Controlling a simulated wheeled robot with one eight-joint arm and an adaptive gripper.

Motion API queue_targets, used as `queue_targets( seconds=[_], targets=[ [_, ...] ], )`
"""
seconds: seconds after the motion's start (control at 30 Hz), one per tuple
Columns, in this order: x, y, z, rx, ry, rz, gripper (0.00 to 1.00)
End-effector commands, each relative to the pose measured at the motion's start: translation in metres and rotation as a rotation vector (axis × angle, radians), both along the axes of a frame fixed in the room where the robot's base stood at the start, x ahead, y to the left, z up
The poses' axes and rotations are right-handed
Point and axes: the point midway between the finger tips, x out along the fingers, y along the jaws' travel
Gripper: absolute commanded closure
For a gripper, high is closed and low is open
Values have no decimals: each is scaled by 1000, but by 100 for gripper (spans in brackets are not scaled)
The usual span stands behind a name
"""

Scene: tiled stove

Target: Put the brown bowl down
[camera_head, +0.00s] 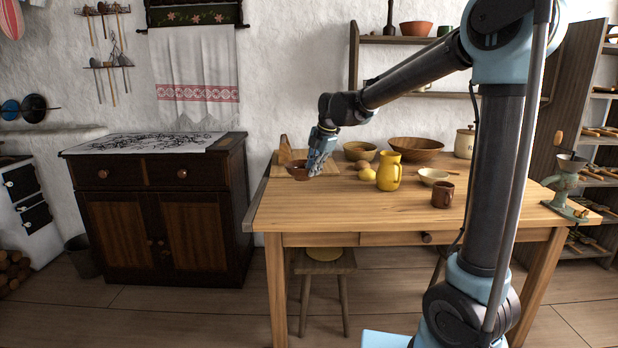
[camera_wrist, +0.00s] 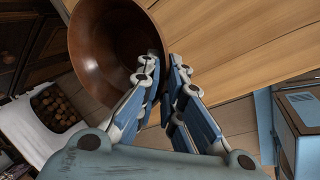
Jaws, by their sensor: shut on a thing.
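The brown bowl (camera_head: 298,169) is at the left end of the wooden table (camera_head: 330,205), in front of an upright wooden board. My gripper (camera_head: 318,160) is at the bowl's right side. In the wrist view the brown bowl (camera_wrist: 112,50) fills the upper left, and my gripper (camera_wrist: 166,70) is shut on its rim. The bowl looks tilted in the wrist view. I cannot tell whether its base touches the table or a board on it.
To the right on the table are a yellow jug (camera_head: 389,171), a lemon (camera_head: 367,174), a brown mug (camera_head: 443,194), a pale bowl (camera_head: 433,176) and wooden bowls (camera_head: 415,149). A grinder (camera_head: 569,180) is clamped at the right end. The table's front left is clear.

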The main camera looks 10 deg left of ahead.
Motion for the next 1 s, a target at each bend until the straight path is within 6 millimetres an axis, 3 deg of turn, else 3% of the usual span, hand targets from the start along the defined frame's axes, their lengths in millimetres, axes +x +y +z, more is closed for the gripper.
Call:
queue_targets(
  seconds=[0.17,0.4,0.83,1.0],
  targets=[
    [-2,5,-14,0,0,6,100],
    [-5,8,-50,0,0,12,100],
    [-5,9,-93,0,0,12,100],
    [-5,9,-100,0,0,12,100]
  ],
)
